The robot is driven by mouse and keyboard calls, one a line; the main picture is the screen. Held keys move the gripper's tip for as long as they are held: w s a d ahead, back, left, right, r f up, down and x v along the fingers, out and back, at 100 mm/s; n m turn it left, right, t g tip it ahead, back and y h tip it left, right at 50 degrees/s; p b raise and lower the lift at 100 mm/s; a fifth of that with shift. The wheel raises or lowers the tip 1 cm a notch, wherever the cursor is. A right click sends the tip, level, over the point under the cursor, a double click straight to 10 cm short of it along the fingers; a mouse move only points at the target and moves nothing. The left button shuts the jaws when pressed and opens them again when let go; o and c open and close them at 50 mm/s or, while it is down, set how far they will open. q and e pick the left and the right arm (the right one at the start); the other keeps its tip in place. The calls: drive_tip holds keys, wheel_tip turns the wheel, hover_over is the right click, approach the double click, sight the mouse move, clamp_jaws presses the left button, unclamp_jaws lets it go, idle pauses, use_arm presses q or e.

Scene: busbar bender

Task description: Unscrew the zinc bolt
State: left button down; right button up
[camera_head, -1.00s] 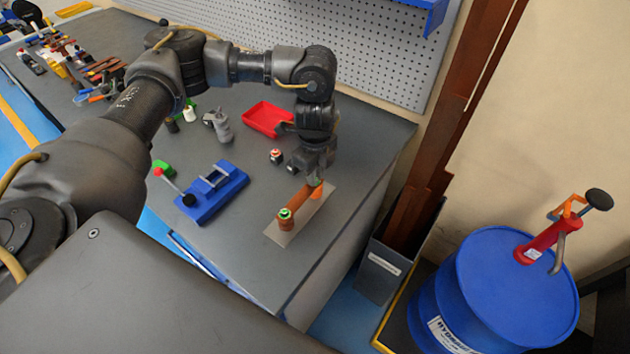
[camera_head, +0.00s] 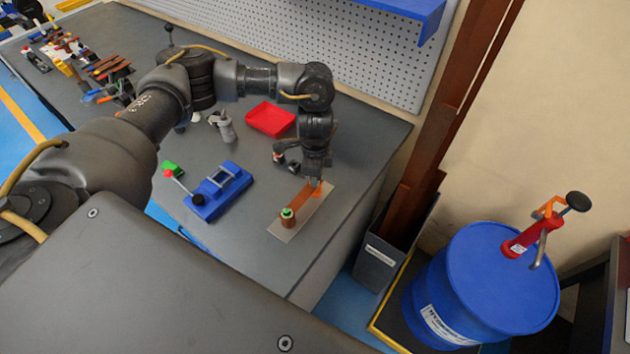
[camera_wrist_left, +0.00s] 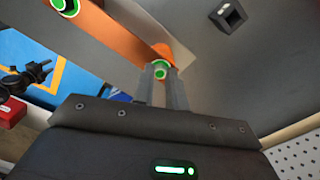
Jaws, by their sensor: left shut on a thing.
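An orange copper busbar (camera_head: 305,195) lies over a pale flat plate (camera_head: 284,236) near the bench's right edge. A green-ringed bolt (camera_head: 288,213) sits at its near end and shows at the top left of the wrist view (camera_wrist_left: 65,6). My left gripper (camera_head: 315,181) points down at the bar's far end. In the wrist view its fingers are shut around a second green-ringed bolt, the zinc bolt (camera_wrist_left: 160,71), whose lower part they hide. A dark clawed shape (camera_wrist_left: 30,78) at the wrist view's left edge may be my right gripper; its opening is unclear.
A grey bin (camera_head: 385,262) with brown bars and a blue drum (camera_head: 483,285) with a red pump stand right of the bench. The bench front is clear.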

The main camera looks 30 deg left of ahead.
use_arm(q)
drive_tip(key=n+p, duration=0.2)
drive_tip(key=p, duration=0.1)
drive_tip(key=n+p, duration=0.2)
drive_tip(key=p, duration=0.2)
drive_tip(key=shift+r+n, duration=0.35)
drive_tip(key=shift+n, duration=0.05)
drive_tip(key=shift+f+n+p, duration=0.15)
drive_tip(key=shift+n+p, duration=0.25)
drive_tip(key=shift+p, duration=0.05)
drive_tip(key=shift+w+f, duration=0.1)
drive_tip(key=shift+f, duration=0.05)
drive_tip(key=shift+r+n+p, duration=0.3)
drive_tip(key=shift+n+p, duration=0.4)
drive_tip(key=shift+p, duration=0.55)
drive_tip(key=shift+d+f+n, duration=0.1)
drive_tip(key=shift+f+n, duration=0.2)
drive_tip(key=shift+n, duration=0.6)
drive_tip(key=n, duration=0.2)
drive_tip(key=shift+n, duration=0.3)
